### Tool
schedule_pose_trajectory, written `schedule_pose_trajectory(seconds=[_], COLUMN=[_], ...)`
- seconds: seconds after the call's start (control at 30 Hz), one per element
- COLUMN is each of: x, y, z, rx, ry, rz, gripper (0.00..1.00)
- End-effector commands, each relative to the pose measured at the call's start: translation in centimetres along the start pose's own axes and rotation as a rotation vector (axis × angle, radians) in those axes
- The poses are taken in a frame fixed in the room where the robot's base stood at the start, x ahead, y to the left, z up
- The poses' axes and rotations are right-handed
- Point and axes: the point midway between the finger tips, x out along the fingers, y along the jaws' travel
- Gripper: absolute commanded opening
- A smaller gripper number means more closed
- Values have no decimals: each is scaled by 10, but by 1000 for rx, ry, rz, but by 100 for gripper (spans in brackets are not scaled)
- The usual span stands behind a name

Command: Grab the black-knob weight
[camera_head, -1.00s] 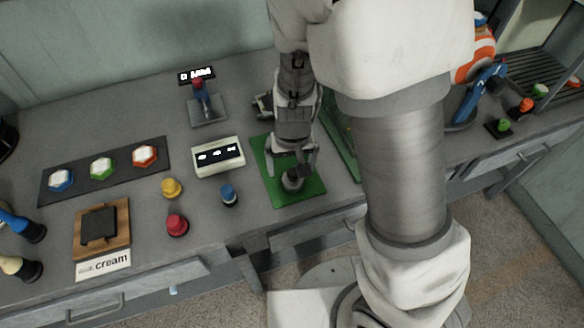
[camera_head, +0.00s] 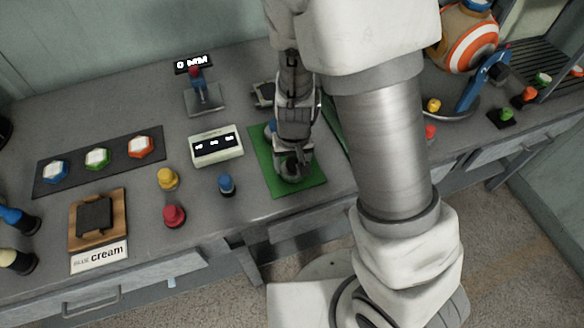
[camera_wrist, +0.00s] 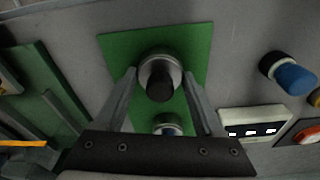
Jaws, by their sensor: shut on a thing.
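The black-knob weight (camera_wrist: 160,82) stands on the green mat (camera_wrist: 115,48), its dark knob between my gripper's two fingers in the wrist view. My gripper (camera_wrist: 161,78) is shut on it. In the head view my gripper (camera_head: 292,170) is over the front part of the green mat (camera_head: 313,187), and the weight (camera_head: 290,178) is mostly hidden beneath it.
A white display box (camera_head: 215,147) and a blue-knob weight (camera_head: 227,186) stand left of the mat. Yellow (camera_head: 168,179) and red (camera_head: 174,215) weights are farther left, near a wooden block (camera_head: 98,219) with a "cream" label. A green panel (camera_head: 335,128) lies right of the mat.

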Motion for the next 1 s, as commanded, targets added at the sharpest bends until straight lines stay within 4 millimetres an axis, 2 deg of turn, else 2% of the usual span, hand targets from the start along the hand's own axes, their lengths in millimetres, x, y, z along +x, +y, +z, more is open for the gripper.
schedule_pose_trajectory(seconds=[0.03,0.13,0.57,0.67,1.0], x=[0,0,-5,-18,-82], y=[0,0,0,-1,-1], z=[0,0,-2,-3,-11], rx=[0,0,0,-2,-2], ry=[0,0,3,5,5], rz=[0,0,-1,-2,-2], gripper=[17,0,0,0,0])
